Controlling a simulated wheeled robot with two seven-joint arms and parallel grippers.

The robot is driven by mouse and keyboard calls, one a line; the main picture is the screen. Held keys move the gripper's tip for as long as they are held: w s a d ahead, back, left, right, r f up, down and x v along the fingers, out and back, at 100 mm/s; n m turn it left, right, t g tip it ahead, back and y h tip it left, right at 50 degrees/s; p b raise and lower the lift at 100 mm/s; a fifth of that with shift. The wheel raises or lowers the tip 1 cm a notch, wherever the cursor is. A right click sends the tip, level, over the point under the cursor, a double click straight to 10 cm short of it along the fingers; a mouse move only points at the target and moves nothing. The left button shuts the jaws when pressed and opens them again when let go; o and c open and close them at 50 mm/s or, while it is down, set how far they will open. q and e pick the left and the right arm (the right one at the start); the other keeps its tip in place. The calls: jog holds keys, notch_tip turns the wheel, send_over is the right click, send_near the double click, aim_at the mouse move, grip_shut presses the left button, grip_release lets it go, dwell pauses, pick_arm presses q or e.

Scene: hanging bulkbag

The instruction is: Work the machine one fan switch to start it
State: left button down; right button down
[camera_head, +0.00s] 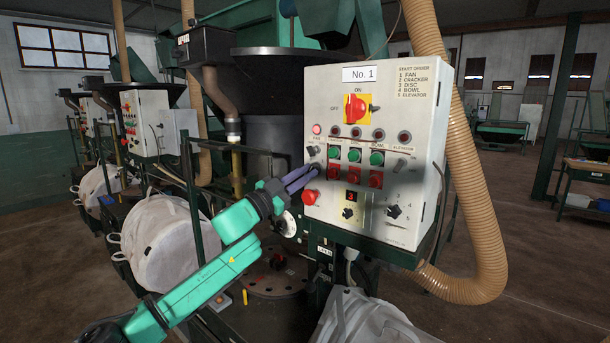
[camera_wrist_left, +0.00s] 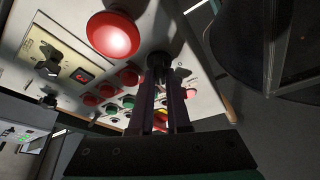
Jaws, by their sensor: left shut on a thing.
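The machine one control box (camera_head: 375,150) carries the sign No. 1. Its FAN column is at the left edge, with a pinkish, lit-looking lamp (camera_head: 317,129) at the top. My left gripper (camera_head: 317,171) reaches in from the left, at the lower part of this column. In the left wrist view, its two fingers are shut on a dark round knob, the fan switch (camera_wrist_left: 158,62), at the panel face. The fingers hide part of the knob, so I cannot read its setting. My right gripper is not in view.
A red mushroom button (camera_head: 310,197) sits just below the gripper; it looms large in the left wrist view (camera_wrist_left: 113,35). Green buttons (camera_head: 355,155) and red buttons (camera_head: 355,177) lie to the right. A ribbed hose (camera_head: 484,200) runs beside the box.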

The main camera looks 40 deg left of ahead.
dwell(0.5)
pick_arm(q)
jog(key=c, duration=0.9)
grip_release()
jog(key=b+v, duration=0.3)
jog(key=v, duration=1.1)
jog(key=shift+s+a+f, duration=0.15)
jog(key=shift+s+f, duration=0.05)
